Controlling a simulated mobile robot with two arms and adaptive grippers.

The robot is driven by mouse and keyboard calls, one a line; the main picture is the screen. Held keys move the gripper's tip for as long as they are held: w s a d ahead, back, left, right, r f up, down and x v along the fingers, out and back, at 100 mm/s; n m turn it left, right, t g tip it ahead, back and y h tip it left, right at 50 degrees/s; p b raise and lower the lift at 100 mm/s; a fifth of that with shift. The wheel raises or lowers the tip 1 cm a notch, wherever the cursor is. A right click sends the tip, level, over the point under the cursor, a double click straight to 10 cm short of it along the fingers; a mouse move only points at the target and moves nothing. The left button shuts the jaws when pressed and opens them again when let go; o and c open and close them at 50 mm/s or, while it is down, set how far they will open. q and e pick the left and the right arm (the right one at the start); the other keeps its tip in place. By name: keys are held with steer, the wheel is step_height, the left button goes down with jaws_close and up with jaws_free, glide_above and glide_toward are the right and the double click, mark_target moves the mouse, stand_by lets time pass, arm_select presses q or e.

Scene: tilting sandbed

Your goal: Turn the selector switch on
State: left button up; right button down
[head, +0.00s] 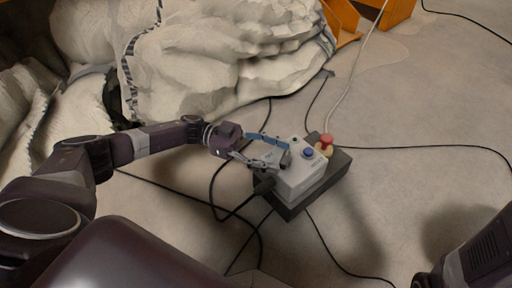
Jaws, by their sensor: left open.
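A pale grey control box (303,177) sits on a dark base (328,181) on the floor, right of the middle in the head view. On its top are a blue knob or button (307,153) and a red mushroom button (326,139) on a yellow part. My left gripper (286,151) reaches in from the left and is open, its fingers over the left part of the box top. A small dark part shows at the fingertips; the selector switch cannot be told clearly there. Whether the fingers touch anything cannot be told. My right gripper is not clearly seen.
Several black cables (394,147) run over the floor around the box. A light cable (352,70) rises behind it. A pale sandy rock-like mass (205,65) stands behind on the left. Orange parts (397,12) stand at the top. Floor to the right is mostly clear.

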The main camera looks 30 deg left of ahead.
arm_select(q)
steer(key=a, duration=0.9)
steer(key=shift+s, duration=0.45)
